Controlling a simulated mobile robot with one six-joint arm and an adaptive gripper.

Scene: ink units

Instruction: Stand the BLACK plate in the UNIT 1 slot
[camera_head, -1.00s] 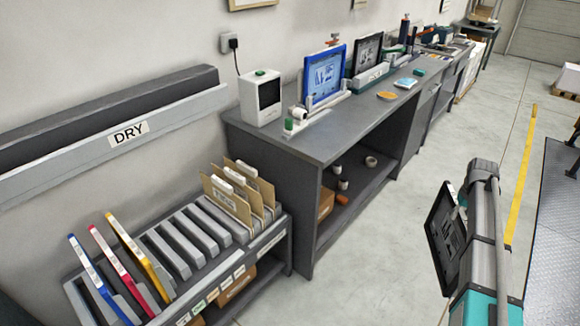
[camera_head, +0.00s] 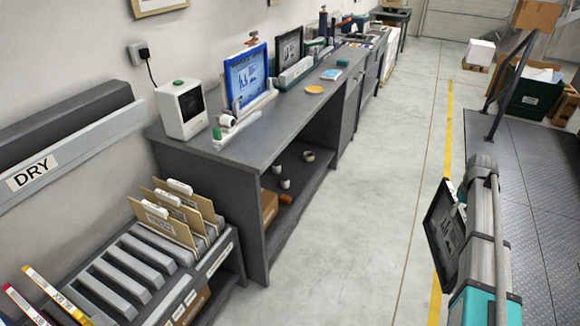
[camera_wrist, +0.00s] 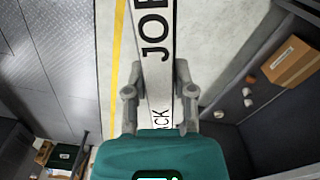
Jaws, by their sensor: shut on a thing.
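My gripper (camera_wrist: 157,90) is shut on the black plate (camera_head: 445,235). In the head view the plate is dark with a printed picture, held upright and tilted at the right, over the floor. In the wrist view its white edge (camera_wrist: 158,50) lies between the fingers, with "JOB" and "ACK" legible. No UNIT 1 label is readable. On the bench a blue-framed plate (camera_head: 246,76) stands upright in a holder, and a dark-framed plate (camera_head: 289,47) stands behind it in another.
A grey bench (camera_head: 212,142) runs along the wall, with a white box device (camera_head: 182,108) at its near end. The floor between bench and yellow line is clear.

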